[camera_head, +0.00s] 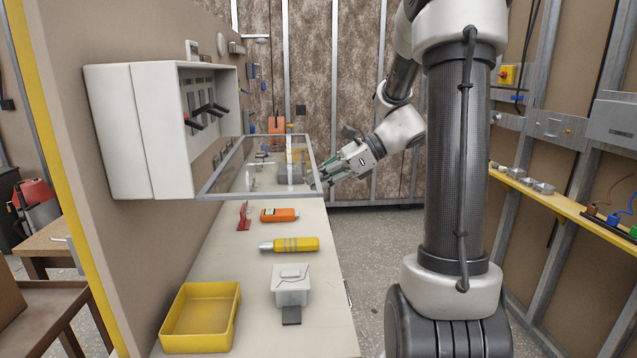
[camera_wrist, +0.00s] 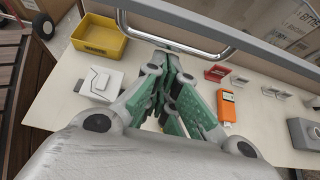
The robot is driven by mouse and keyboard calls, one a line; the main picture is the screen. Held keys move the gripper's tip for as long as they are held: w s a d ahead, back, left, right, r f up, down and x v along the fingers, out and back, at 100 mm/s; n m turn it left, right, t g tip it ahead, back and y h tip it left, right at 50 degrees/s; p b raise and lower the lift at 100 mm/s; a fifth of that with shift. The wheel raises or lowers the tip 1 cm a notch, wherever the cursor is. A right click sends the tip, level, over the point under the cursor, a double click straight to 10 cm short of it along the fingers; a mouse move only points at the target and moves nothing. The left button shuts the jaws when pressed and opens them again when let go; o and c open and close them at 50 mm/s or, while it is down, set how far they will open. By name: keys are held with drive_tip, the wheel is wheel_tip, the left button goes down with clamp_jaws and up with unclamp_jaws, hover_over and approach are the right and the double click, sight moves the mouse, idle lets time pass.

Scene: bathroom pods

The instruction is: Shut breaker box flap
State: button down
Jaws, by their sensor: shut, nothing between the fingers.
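The white breaker box (camera_head: 152,130) is mounted on the brown panel at the left of the head view, its black switches exposed. Its clear, grey-framed flap (camera_head: 262,195) hangs open from the lower side and sticks out to the right above the bench. My gripper (camera_head: 324,178) is at the flap's outer right edge, fingers together and empty.
Below the flap, the pale bench (camera_head: 225,250) holds a yellow tray (camera_head: 203,343), a grey box (camera_head: 290,292), a yellow tool (camera_head: 290,244), an orange meter (camera_head: 279,214) and a red item (camera_head: 244,216). Open floor lies right of the bench. A yellow shelf (camera_head: 560,205) runs along the right wall.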

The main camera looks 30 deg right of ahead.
drive_tip(key=g+h, duration=0.2)
drive_tip(key=h, duration=0.3)
approach(306, 155)
drive_tip(key=x, duration=0.4)
drive_tip(key=shift+w+a+f, duration=0.1)
drive_tip(key=shift+w+f, duration=0.05)
drive_tip(key=shift+f, duration=0.05)
drive_tip(key=w+a+r+g+h, duration=0.1)
drive_tip(key=w+a+r+h, duration=0.1)
drive_tip(key=a+r, duration=0.5)
drive_tip(key=w+a+r+g+h, duration=0.1)
drive_tip(key=w+a+r+h, duration=0.1)
drive_tip(key=a+r, duration=0.5)
drive_tip(key=shift+w+r+h, duration=0.4)
drive_tip(key=shift+w+r, duration=0.5)
drive_tip(key=shift+r, duration=0.15)
